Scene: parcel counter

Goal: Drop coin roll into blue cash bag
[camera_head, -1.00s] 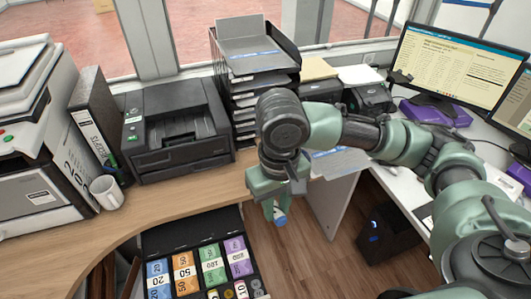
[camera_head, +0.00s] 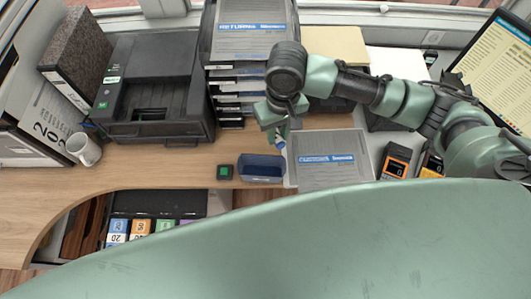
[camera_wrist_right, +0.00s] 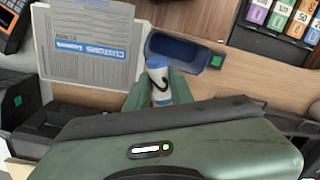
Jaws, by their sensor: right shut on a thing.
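My right gripper (camera_head: 280,131) is shut on the coin roll (camera_head: 281,145), a small blue-and-white cylinder hanging below the fingers. In the right wrist view the coin roll (camera_wrist_right: 159,82) sits between the green fingers, with its end just by the near-left side of the cash bag. The blue cash bag (camera_head: 262,168) stands on the wooden counter, left of and below the gripper in the head view. In the wrist view the bag (camera_wrist_right: 185,48) shows its open top. I cannot tell whether the roll is over the opening. My left gripper is not in view.
A grey lettered panel (camera_head: 330,172) lies right of the bag. A small green-topped block (camera_head: 225,172) is left of it. The cash drawer (camera_head: 165,205) is below the counter edge. A printer (camera_head: 150,85), mug (camera_head: 84,149) and card terminals (camera_head: 397,160) stand around.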

